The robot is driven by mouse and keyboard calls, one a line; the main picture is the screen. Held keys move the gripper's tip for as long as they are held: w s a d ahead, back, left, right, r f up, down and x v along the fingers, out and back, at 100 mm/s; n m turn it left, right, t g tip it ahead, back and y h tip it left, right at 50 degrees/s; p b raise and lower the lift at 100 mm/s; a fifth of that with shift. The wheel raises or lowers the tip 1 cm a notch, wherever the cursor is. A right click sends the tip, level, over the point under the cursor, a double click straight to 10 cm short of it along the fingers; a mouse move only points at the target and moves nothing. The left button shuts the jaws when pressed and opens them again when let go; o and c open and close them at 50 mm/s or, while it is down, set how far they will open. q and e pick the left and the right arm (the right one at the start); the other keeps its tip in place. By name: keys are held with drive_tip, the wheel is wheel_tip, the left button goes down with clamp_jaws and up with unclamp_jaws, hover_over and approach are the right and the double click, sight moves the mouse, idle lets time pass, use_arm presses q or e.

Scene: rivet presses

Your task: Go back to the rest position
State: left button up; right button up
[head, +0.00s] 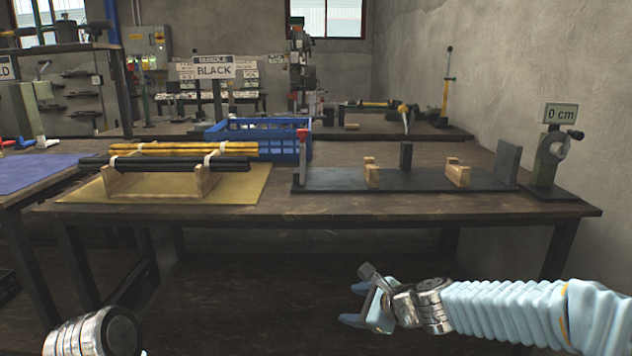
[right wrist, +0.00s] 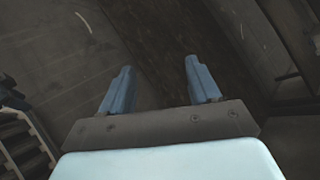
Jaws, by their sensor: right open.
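My right gripper (head: 352,302) is in front of the workbench, below the level of its top, at the lower right of the head view. Its two blue fingers stand apart in the right wrist view (right wrist: 155,85), with nothing between them. It touches nothing that I can see. At the lower left of the head view a round metal part of my left arm shows. My left gripper itself is not seen.
The workbench (head: 400,212) holds bundled yellow and black rods (head: 180,163) on a wooden cradle, a blue crate (head: 262,130), a dark fixture plate (head: 330,178) with wooden blocks, and a device marked "0 cm" (head: 550,155). A blue mat (head: 30,172) lies on the left table.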

drive_tip(key=s+d+f+n+g+h, duration=0.1)
drive_tip(key=s+f+n+g, duration=0.1)
drive_tip(key=f, duration=0.6)
drive_tip(key=s+d+f+n+g+h, duration=0.1)
drive_tip(key=s+f+n, duration=0.15)
drive_tip(key=f, duration=0.45)
drive_tip(key=s+d+f+n+g+p, duration=0.1)
drive_tip(key=s+f+n+g, duration=0.4)
drive_tip(key=s+f+n, duration=0.9)
drive_tip(key=s+f, duration=0.7)
drive_tip(key=shift+s+n+h+p, duration=0.25)
drive_tip(key=shift+n+h+p, duration=0.05)
drive_tip(key=shift+n+h, duration=0.1)
